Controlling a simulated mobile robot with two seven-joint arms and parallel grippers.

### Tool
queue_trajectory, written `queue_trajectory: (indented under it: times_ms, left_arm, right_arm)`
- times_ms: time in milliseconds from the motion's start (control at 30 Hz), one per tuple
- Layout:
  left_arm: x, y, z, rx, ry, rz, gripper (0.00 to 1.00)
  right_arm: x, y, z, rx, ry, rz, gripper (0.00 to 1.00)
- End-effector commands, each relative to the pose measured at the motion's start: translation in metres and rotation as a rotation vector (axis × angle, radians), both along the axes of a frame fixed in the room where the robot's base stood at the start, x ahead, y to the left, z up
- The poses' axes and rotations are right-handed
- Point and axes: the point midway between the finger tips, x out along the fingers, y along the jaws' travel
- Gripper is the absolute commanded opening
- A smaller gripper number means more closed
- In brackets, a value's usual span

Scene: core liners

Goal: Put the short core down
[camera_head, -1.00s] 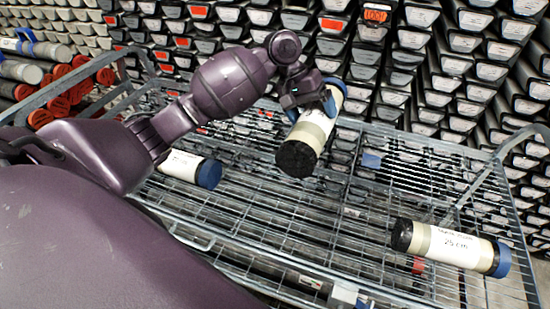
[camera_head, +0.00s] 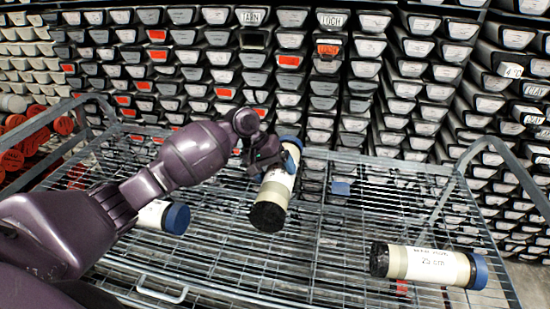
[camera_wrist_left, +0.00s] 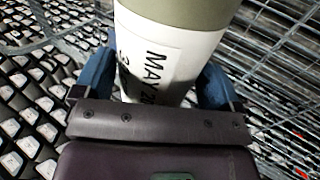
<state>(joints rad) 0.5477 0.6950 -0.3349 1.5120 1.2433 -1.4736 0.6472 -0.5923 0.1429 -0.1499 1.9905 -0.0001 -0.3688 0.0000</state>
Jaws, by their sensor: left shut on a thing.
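My left gripper (camera_head: 276,160) is shut on a core (camera_head: 274,190) with a pale sleeve, a blue cap at the far end and a black near end. The core is tilted over the wire cart; I cannot tell whether it touches the mesh. In the left wrist view the blue fingers hold the core's labelled sleeve (camera_wrist_left: 178,55) from both sides; its ends are out of view. A second core (camera_head: 428,264), marked 25 cm, lies at the cart's right. A third core (camera_head: 165,216) with a blue cap lies at the left, partly hidden by my arm. My right gripper is not in view.
The wire cart (camera_head: 330,235) has raised rails at both ends. Racks of labelled core trays (camera_head: 300,80) stand close behind. Several red-capped tubes (camera_head: 30,140) lie at the far left.

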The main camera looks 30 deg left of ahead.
Motion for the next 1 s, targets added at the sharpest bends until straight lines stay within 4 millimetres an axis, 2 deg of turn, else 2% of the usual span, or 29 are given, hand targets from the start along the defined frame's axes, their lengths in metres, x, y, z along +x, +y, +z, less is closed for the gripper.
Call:
queue_trajectory:
  times_ms: [200, 567, 833, 1000]
  left_arm:
    - [0.002, -0.001, -0.026, -0.004, -0.007, 0.001, 0.16]
    - [0.002, -0.001, -0.042, -0.004, -0.008, 0.0, 0.16]
    - [0.002, -0.001, -0.072, -0.005, -0.007, 0.001, 0.16]
    - [0.003, -0.001, -0.079, -0.004, -0.01, 0.001, 0.16]
  right_arm:
    - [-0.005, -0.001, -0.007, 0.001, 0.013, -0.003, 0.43]
    - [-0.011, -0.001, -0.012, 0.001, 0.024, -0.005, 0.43]
    - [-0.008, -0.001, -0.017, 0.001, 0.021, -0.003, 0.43]
    - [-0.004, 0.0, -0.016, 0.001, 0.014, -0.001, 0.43]
